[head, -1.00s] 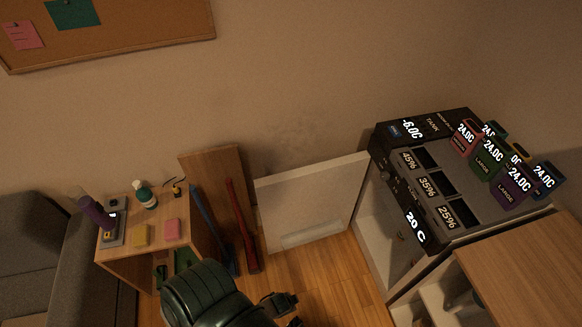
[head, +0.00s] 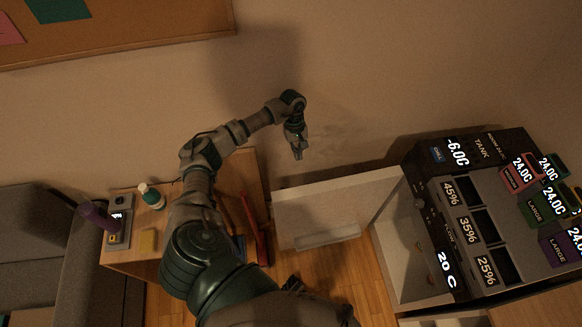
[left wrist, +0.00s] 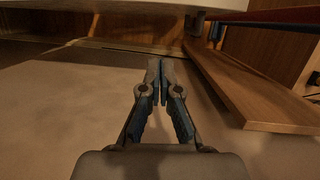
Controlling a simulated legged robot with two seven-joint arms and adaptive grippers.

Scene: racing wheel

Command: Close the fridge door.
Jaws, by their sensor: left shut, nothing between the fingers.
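The fridge door (head: 335,212) is a white panel standing wide open, hinged on the left side of the fridge (head: 392,262). The fridge's white inside shows behind the hinge side. My left gripper (head: 298,155) is shut and empty, raised between the wall and the door, a little above the door's top edge and apart from it in the picture. In the left wrist view, the shut fingertips (left wrist: 160,62) point ahead; a pale panel edge, probably the door, runs along the top. My right gripper is not in view.
A dark machine (head: 490,215) with displays and several coloured boxes stands on the fridge. A corkboard (head: 110,38) hangs on the wall.

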